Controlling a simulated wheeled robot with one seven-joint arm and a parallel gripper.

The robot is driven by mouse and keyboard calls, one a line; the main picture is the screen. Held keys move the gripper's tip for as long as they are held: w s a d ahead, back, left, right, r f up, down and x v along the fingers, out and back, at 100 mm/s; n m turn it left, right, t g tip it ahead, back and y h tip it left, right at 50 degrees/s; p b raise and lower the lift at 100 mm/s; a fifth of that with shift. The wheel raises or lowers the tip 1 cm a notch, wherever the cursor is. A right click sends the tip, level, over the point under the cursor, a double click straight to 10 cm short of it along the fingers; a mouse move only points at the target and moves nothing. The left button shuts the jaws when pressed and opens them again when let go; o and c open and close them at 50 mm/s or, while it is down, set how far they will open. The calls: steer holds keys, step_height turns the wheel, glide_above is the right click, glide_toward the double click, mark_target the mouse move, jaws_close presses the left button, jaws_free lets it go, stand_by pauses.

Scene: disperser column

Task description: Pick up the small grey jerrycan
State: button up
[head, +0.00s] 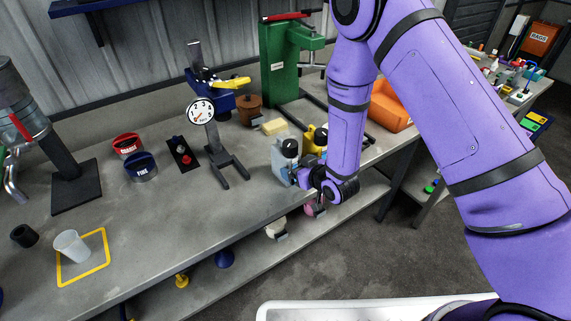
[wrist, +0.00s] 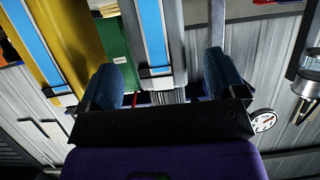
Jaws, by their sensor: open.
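The small grey jerrycan (head: 281,164) stands upright near the front edge of the workbench, with a black cap on top. A yellow jerrycan (head: 309,139) with a black cap stands just right of it and is partly hidden by my arm. My gripper (head: 302,175) is at the bench edge, at the right front side of the grey jerrycan. In the wrist view my gripper (wrist: 163,78) is open, and the grey jerrycan (wrist: 178,38) with a blue stripe shows between its two blue-padded fingers. Contact cannot be told. The yellow jerrycan (wrist: 47,45) lies left of the left finger there.
A dial gauge on a stand (head: 213,140) is left of the jerrycans. A yellowish block (head: 274,127) and a green press (head: 282,62) are behind. An orange bin (head: 392,107) is to the right. A lower shelf (head: 250,262) holds small objects. The bench front-left holds a cup (head: 72,246).

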steer(key=shift+r+x, duration=0.15)
steer(key=shift+x, duration=1)
steer(key=shift+r+x, duration=0.1)
steer(key=shift+x, duration=1.05)
steer(key=shift+w, duration=0.1)
steer(key=c, duration=1.6)
steer(key=shift+r, duration=0.1)
